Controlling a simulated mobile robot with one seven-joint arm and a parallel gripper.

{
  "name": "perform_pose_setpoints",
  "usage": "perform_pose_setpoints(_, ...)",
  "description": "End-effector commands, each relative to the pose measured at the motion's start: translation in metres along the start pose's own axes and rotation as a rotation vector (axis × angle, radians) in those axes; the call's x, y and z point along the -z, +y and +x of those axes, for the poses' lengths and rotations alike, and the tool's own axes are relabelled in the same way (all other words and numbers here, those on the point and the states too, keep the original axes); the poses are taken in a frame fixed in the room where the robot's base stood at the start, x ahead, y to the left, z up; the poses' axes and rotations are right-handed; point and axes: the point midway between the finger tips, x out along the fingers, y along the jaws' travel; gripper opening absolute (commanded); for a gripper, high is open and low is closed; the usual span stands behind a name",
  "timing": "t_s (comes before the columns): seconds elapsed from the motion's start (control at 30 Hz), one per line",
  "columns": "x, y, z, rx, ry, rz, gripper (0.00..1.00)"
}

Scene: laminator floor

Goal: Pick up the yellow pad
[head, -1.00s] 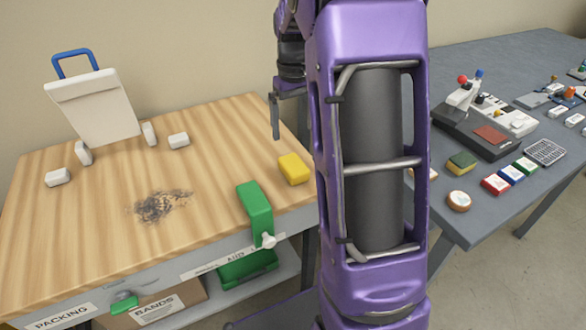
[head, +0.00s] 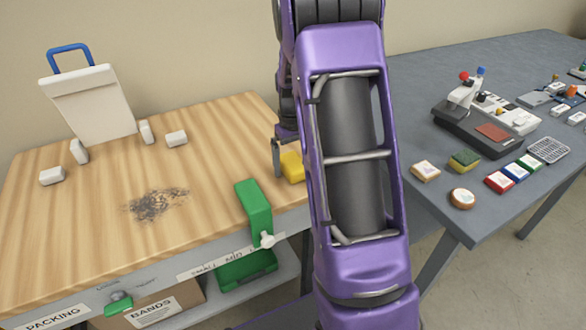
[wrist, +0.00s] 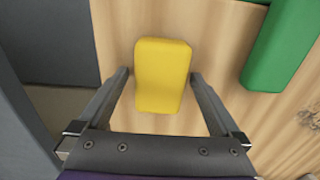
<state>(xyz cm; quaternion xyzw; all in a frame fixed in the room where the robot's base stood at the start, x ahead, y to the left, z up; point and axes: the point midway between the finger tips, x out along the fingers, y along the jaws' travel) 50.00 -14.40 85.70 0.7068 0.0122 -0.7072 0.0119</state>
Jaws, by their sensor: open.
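The yellow pad (head: 292,167) is a small rounded block lying on the wooden table near its right edge. In the head view my arm covers part of it. In the wrist view the yellow pad (wrist: 161,75) shows whole. My gripper (wrist: 161,78) is open, with one finger on each side of the pad's lower part and a gap on both sides as seen. In the head view one finger of my gripper (head: 277,158) shows just left of the pad. The other finger is hidden behind my arm. I cannot tell how high the fingertips are above the table.
A grey table (head: 430,95) with several items stands right.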

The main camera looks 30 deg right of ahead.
Motion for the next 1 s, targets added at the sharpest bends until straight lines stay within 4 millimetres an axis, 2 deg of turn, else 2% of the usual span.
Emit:
perform_pose_setpoints(0.2,0.0,0.0,0.002,0.0,0.001,0.0,1.0)
perform_pose_setpoints(0.23,0.0,0.0,0.002,0.0,0.0,0.0,0.96)
perform_pose_setpoints(0.67,0.0,0.0,0.002,0.0,0.0,0.0,0.19)
perform_pose_setpoints(0.87,0.0,0.0,0.002,-0.001,0.001,0.0,0.17)
perform_pose_setpoints(1.0,0.001,0.0,-0.009,-0.001,0.004,0.0,0.17)
